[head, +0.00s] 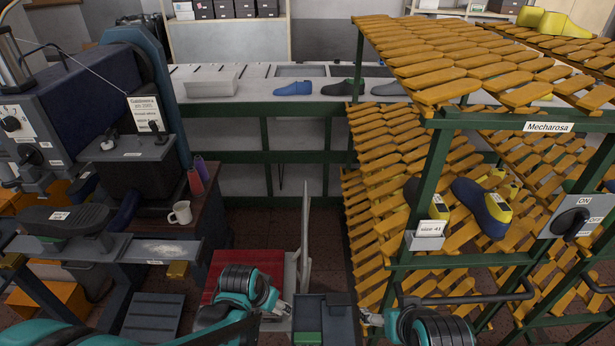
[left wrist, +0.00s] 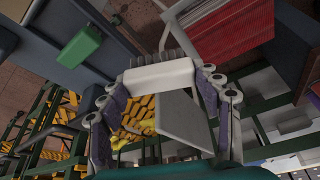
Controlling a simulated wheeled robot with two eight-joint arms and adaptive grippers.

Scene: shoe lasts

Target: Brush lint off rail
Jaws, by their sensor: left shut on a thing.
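A pale rail (head: 160,248) with a whitish speckled patch on top runs along the bench at the left. My left gripper (head: 280,308) is low in the middle of the head view, to the right of the rail and apart from it. In the left wrist view my left gripper (left wrist: 157,80) is shut on a white block, the brush (left wrist: 158,75), with dark bristle-like teeth along its far edge. A grey plate (left wrist: 180,120) shows beside it; I cannot tell if it belongs to the brush. My right gripper (head: 372,318) is low in front of the rack, its jaws unclear.
A white mug (head: 180,212) and thread spools stand on the bench behind the rail. A red ribbed surface (head: 228,273) lies beyond my left gripper. A green rack (head: 436,170) with orange slats and shoe lasts fills the right side. Lasts sit on the back counter.

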